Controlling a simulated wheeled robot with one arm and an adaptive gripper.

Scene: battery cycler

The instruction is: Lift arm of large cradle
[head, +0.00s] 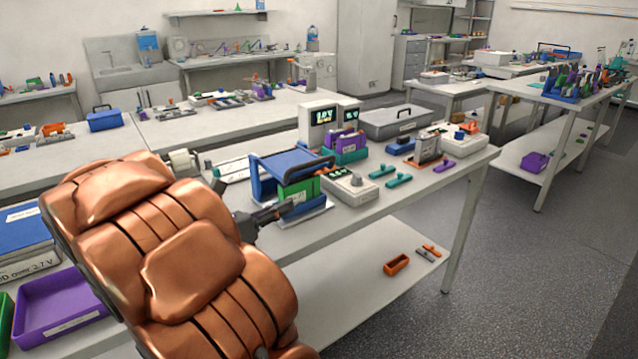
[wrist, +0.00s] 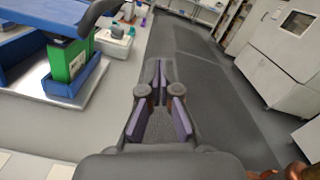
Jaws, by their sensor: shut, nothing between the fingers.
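The large cradle is a blue frame (head: 262,186) on a pale base plate, near the front edge of the bench. A green block (head: 299,192) stands in it. Its arm has a dark curved handle (head: 312,167) that runs over the top of the block. In the wrist view the handle (wrist: 97,15) is at the upper left, above the green block (wrist: 68,62). My gripper (head: 286,208) is in front of the cradle, below the handle. In the wrist view my gripper (wrist: 159,68) is shut and empty, over the bench edge and floor, to the right of the cradle and apart from the handle.
Displays (head: 322,118) and a purple-green holder (head: 346,146) stand behind. Teal pieces (head: 390,176) lie to the right. The floor (wrist: 205,75) in front of the bench is clear.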

